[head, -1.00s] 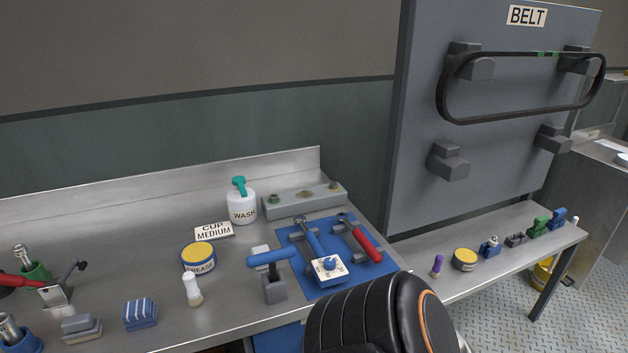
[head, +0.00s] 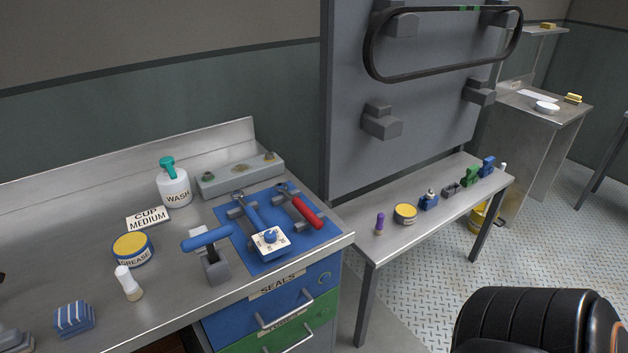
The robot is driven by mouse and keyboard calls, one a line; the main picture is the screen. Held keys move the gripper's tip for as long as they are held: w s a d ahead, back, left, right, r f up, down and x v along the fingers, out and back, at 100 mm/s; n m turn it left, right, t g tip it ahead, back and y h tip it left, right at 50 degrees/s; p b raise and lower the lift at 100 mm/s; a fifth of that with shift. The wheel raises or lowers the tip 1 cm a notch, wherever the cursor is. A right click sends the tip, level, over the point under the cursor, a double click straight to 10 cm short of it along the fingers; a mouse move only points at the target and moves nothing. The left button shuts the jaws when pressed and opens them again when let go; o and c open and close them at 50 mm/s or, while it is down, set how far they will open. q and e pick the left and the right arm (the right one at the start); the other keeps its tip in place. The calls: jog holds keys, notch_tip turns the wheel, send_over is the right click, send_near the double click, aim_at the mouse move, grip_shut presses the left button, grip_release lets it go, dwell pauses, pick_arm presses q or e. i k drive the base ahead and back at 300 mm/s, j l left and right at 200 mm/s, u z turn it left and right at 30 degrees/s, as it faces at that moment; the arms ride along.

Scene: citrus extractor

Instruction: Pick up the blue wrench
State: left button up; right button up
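The blue wrench (head: 252,215) lies on a blue mat (head: 253,262) on the steel workbench. Its metal head points to the back left, resting at a grey holder block. A white block with a blue dial (head: 270,243) covers or adjoins its near end; I cannot tell if they touch. A red-handled wrench (head: 308,213) lies to its right on the same mat. Neither gripper is in view.
A blue-handled tool (head: 208,240) in a grey stand is close on the left of the mat. A grease tin (head: 133,250), wash bottle (head: 174,186) and white-capped bottle (head: 128,283) stand further left. A grey block (head: 240,175) lies behind. A belt panel (head: 420,110) rises at right.

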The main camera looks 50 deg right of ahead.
aim_at(268, 253)
jog(key=z, duration=1.1)
